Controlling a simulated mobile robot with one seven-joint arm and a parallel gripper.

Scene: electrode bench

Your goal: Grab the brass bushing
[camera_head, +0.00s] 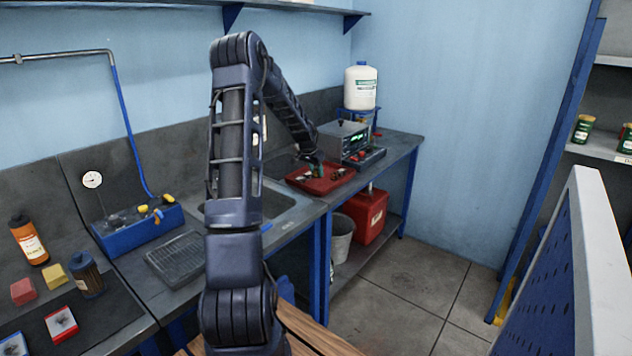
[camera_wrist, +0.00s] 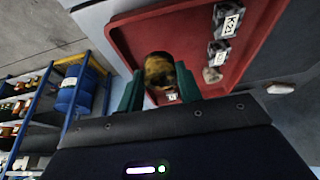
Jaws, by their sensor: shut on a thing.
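The brass bushing (camera_wrist: 160,70) is a worn, yellow-brown round piece between the green fingers of my gripper (camera_wrist: 159,88) in the wrist view. The fingers are shut on it, one on each side. Behind it is the red tray (camera_wrist: 124,36). In the head view, my gripper (camera_head: 317,164) is over the red tray (camera_head: 324,186) on the far bench. The bushing is too small there to make out. I cannot tell from these frames whether it is clear of the tray.
Tagged small metal parts (camera_wrist: 227,20) lie in the tray beside the bushing. A grey instrument (camera_head: 343,138) with a lit display stands behind the tray, and a white jug (camera_head: 360,88) stands farther back. A sink (camera_head: 262,207) lies to the left.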

